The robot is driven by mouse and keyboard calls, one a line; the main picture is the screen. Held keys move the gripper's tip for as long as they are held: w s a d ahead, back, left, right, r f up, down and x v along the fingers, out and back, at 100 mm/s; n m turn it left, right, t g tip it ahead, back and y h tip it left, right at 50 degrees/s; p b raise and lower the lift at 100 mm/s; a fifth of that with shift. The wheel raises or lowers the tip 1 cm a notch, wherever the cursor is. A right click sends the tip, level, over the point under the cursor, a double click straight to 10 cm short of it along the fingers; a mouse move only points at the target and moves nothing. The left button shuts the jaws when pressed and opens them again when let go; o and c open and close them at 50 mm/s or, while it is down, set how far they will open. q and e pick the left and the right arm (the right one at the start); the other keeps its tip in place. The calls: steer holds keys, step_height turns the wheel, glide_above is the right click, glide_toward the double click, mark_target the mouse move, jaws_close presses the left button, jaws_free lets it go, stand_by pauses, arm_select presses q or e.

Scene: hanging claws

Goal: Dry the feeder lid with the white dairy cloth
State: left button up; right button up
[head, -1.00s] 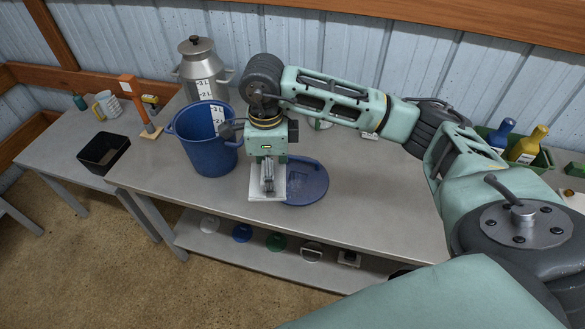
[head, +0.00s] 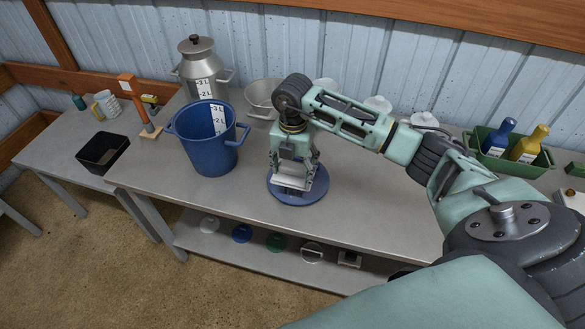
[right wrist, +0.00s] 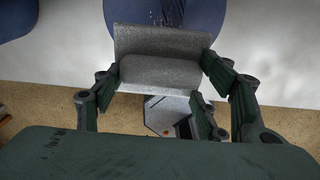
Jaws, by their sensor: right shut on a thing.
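The feeder lid (head: 300,201) is a round blue disc lying flat on the grey bench, just right of the blue bucket. My right gripper (head: 293,174) points down over the lid, shut on the white dairy cloth (head: 292,184). The cloth lies over the lid's middle; I cannot tell if it presses on it. In the right wrist view the cloth (right wrist: 160,73) looks like a grey folded pad between the fingers. The lid (right wrist: 195,14) shows beyond it, with pale specks on its surface. The gripper and cloth hide part of the lid. My left gripper is not in view.
The blue bucket (head: 205,150) stands close to the lid's left. A metal milk can (head: 197,62) and a metal bowl (head: 262,94) stand behind. A green crate (head: 540,160) with bottles is at the right. The bench front right of the lid is clear.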

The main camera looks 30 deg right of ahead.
step_height(320, 180, down, 4)
steer(key=b, duration=0.3)
steer(key=shift+f+b, duration=0.85)
steer(key=shift+f, duration=0.5)
steer(key=shift+f, duration=0.35)
